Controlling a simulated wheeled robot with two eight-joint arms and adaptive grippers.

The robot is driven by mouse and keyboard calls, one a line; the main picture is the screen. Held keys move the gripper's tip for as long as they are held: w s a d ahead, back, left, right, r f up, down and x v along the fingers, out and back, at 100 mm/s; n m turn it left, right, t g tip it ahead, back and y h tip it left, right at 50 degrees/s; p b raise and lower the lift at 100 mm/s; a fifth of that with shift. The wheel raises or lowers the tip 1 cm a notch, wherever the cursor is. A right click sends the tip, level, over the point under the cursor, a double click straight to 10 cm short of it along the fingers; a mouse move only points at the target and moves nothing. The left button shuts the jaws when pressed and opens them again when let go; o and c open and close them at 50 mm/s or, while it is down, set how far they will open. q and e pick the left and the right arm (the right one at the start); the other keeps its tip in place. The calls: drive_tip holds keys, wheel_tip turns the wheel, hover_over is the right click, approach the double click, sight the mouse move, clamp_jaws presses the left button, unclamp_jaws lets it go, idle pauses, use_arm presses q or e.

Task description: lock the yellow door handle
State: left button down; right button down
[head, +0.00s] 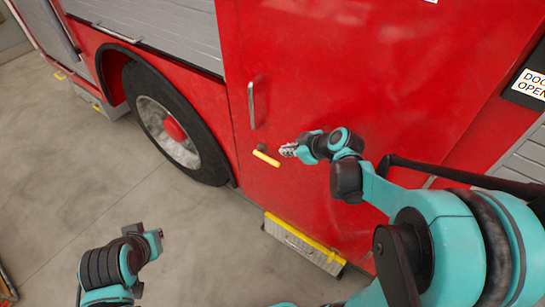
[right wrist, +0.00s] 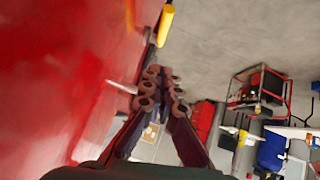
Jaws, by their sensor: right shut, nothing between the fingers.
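The yellow door handle (head: 266,158) is a short bar on the red door (head: 330,90) of the truck, slanting slightly down to the right. It also shows at the top of the right wrist view (right wrist: 165,24), beyond the fingertips. My right gripper (head: 287,150) is just right of the handle and appears apart from it; the right wrist view shows its fingers (right wrist: 162,86) shut and empty. My left gripper (head: 158,238) is low at the left over the floor, far from the door; its finger opening cannot be made out.
A metal grab bar (head: 251,105) stands upright on the door above the handle. A yellow-edged step (head: 303,243) sticks out below the door. A large wheel (head: 172,125) is to the left. The concrete floor (head: 210,245) in front is clear. The right wrist view shows a cart (right wrist: 258,90) farther off.

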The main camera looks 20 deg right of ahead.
drive_tip(key=b, duration=0.2)
approach(268, 158)
drive_tip(key=w+a, duration=0.2)
drive_tip(key=w, duration=0.1)
drive_tip(key=f, duration=0.1)
drive_tip(key=w+f, duration=0.1)
drive_tip(key=f, duration=0.1)
drive_tip(key=shift+a, duration=0.15)
drive_tip(key=shift+f, duration=0.45)
drive_tip(key=shift+b, duration=0.3)
